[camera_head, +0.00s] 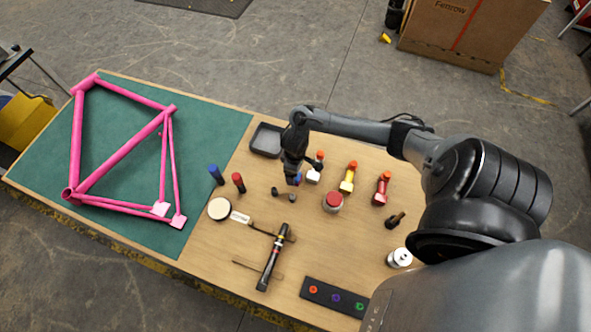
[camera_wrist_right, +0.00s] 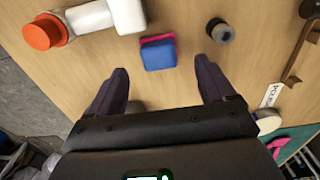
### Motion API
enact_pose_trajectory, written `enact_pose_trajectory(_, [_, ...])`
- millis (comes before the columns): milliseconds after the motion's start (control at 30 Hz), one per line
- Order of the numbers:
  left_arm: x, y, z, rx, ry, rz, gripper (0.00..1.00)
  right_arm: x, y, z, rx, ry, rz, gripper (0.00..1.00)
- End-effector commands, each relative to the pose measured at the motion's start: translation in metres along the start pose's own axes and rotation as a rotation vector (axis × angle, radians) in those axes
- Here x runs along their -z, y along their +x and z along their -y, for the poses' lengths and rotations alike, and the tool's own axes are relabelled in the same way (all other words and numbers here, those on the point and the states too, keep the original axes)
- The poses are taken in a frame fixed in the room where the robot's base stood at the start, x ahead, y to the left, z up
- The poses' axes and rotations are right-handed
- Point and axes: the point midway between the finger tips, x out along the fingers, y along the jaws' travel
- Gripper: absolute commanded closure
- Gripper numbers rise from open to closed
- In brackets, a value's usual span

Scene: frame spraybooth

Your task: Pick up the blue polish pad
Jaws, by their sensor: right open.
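The blue polish pad (camera_wrist_right: 158,54) is a small blue block with a pink-red edge, lying on the wooden table. In the head view only a bit of blue (camera_head: 297,179) shows below my right gripper (camera_head: 292,176), which partly hides it. In the right wrist view, my right gripper (camera_wrist_right: 160,72) is open and empty. Its two fingers point toward the table, with the pad just beyond the fingertips and between their lines. My left gripper is in neither view.
A white bottle with an orange cap (camera_wrist_right: 105,17) lies near the pad in the wrist view. A dark round piece (camera_wrist_right: 221,33) is on the other side. A black tray (camera_head: 267,140), a red-topped jar (camera_head: 333,201) and a pink frame (camera_head: 120,155) on a green mat (camera_head: 215,125) are also around.

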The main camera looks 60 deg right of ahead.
Motion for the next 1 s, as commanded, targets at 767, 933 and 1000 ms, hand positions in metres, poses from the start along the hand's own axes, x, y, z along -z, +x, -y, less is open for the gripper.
enact_pose_trajectory(767, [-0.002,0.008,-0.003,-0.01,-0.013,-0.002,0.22,-0.004,0.048,-0.001,-0.001,0.0,0.0,0.28])
enact_pose_trajectory(933, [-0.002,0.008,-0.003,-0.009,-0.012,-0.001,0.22,-0.004,0.048,-0.001,-0.001,0.0,0.0,0.54])
enact_pose_trajectory(1000, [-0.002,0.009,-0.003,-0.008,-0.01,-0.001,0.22,-0.004,0.048,-0.001,-0.001,0.0,0.0,0.65])
